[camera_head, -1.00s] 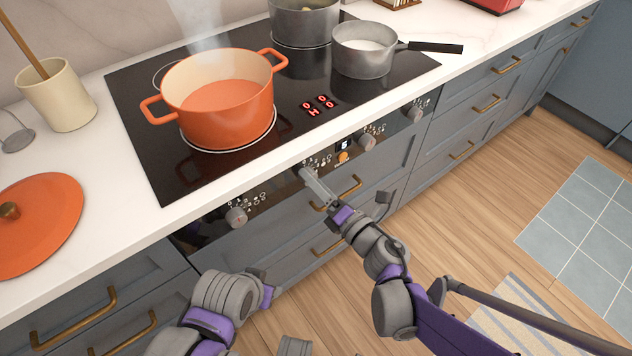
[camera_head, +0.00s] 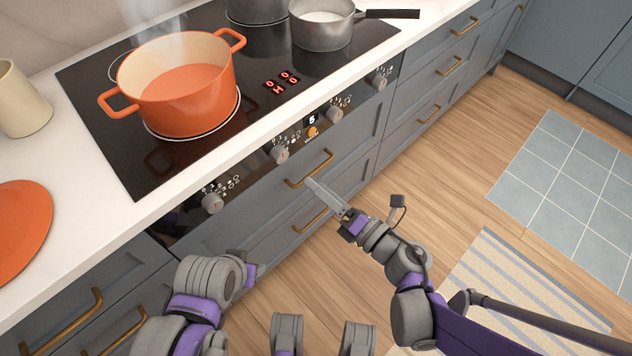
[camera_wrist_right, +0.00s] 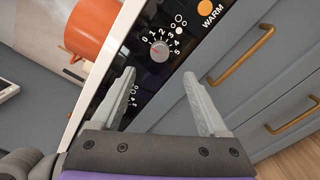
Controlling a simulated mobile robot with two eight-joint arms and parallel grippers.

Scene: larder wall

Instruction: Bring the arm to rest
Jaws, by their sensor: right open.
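My right gripper (camera_head: 312,187) is open and empty in front of the drawers, below the stove's knob row. In the right wrist view its two fingers (camera_wrist_right: 162,105) are spread apart with nothing between them. A grey knob (camera_wrist_right: 159,51) with a number dial stands beyond the fingers in that view; the gripper is apart from it. In the head view, a knob (camera_head: 279,155) sits on the front panel to the upper left of the gripper. My left arm shows at the bottom left, but its gripper's fingers cannot be made out.
An orange pot (camera_head: 190,98) steams on the black cooktop (camera_head: 230,50), with a grey saucepan (camera_head: 322,30) behind it. Brass drawer handles (camera_head: 310,169) stick out close to the right gripper. The wooden floor (camera_head: 440,180) at right is open, with a striped rug (camera_head: 500,290).

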